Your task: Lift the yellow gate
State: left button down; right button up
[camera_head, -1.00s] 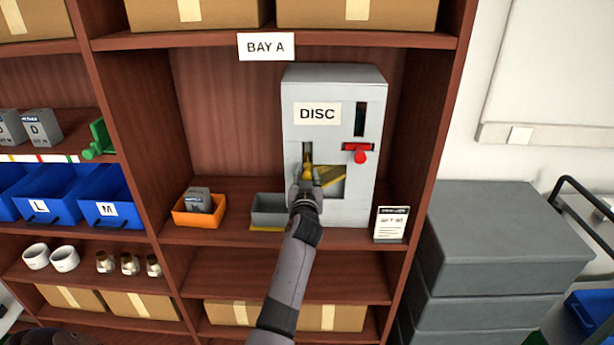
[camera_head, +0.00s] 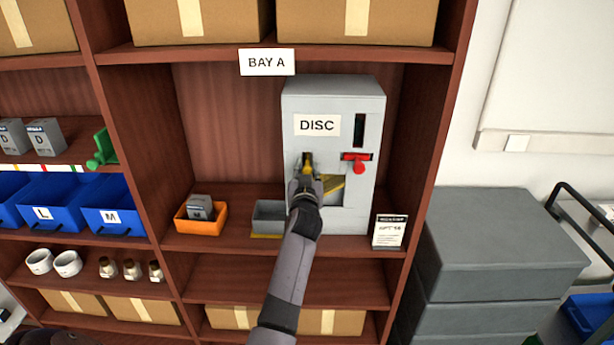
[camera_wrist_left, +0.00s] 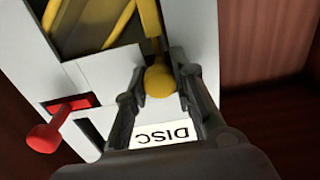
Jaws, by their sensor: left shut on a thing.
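The grey dispenser box (camera_head: 307,92) labelled DISC stands on the Bay A shelf. Its yellow gate (camera_head: 333,184) shows in the opening low on its front, partly hidden by my left gripper. My left gripper (camera_head: 306,166) is at the slot on the box's front. In the left wrist view its two fingers are shut on the yellow gate's round knob (camera_wrist_left: 160,81), which joins a yellow bar in the slot. A red lever (camera_head: 359,167) sticks out right of the gripper; it also shows in the left wrist view (camera_wrist_left: 42,138). My right gripper is out of view.
A grey tray (camera_head: 270,213) sits at the box's lower left, with an orange bin (camera_head: 202,226) holding a grey block further left. A small sign card (camera_head: 389,232) stands at the right. Shelf uprights bound the bay on both sides.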

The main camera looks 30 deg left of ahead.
pick_arm(q)
notch_tip(320, 180, up, 2)
jog(key=shift+r, duration=0.1)
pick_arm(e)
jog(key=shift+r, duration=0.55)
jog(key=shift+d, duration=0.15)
pick_arm(q)
jog(key=c, duration=1.3)
grip_release()
jog(key=shift+c, duration=0.2)
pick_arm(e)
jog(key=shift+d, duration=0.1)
pick_arm(q)
jog(key=shift+s+f, duration=0.1)
jog(key=shift+f, duration=0.1)
jog(key=v, duration=0.7)
jog(key=shift+s+d, duration=0.1)
jog(key=shift+s, duration=0.05)
